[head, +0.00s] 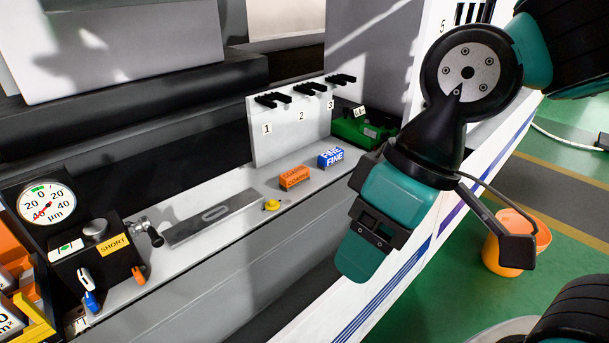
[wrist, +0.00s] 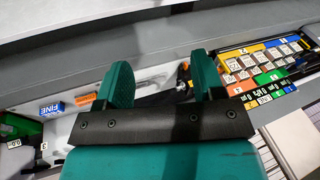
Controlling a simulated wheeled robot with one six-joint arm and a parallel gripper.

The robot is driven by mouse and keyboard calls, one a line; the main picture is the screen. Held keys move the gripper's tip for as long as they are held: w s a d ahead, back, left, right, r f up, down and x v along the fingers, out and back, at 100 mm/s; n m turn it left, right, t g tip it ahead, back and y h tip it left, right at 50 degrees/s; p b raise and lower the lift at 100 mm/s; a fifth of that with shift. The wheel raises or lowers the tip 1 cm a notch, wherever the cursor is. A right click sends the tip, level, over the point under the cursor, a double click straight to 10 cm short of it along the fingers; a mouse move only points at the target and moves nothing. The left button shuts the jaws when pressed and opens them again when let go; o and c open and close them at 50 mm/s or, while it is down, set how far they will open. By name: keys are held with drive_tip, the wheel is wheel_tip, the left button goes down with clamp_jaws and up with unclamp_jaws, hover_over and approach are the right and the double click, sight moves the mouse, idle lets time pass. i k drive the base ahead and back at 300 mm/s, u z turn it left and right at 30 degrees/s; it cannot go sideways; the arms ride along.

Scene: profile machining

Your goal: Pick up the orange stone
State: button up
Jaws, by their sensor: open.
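The orange stone (head: 294,177) is a small block lying on the grey ledge, left of a blue block marked FINE (head: 331,157). In the wrist view the orange stone (wrist: 86,98) shows just left of my gripper's left finger, partly hidden behind it. My gripper (wrist: 165,85) has two teal fingers spread apart with nothing between them. In the head view my gripper (head: 358,262) hangs in front of the ledge, right of and nearer than the orange stone, not touching it.
A white panel (head: 285,139) with numbered black hooks stands behind the stones. A yellow knob (head: 272,205), a flat metal bar (head: 212,217) and a black box with a dial gauge (head: 46,205) are to the left. A green box (head: 363,129) is at the right. An orange bucket (head: 508,250) stands on the floor.

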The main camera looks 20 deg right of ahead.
sight(291, 179)
drive_tip(key=u, duration=0.55)
drive_tip(key=k, duration=1.3)
drive_tip(key=i, duration=0.45)
drive_tip(key=z, duration=0.9)
drive_tip(key=i, duration=1.65)
drive_tip(key=u, duration=0.85)
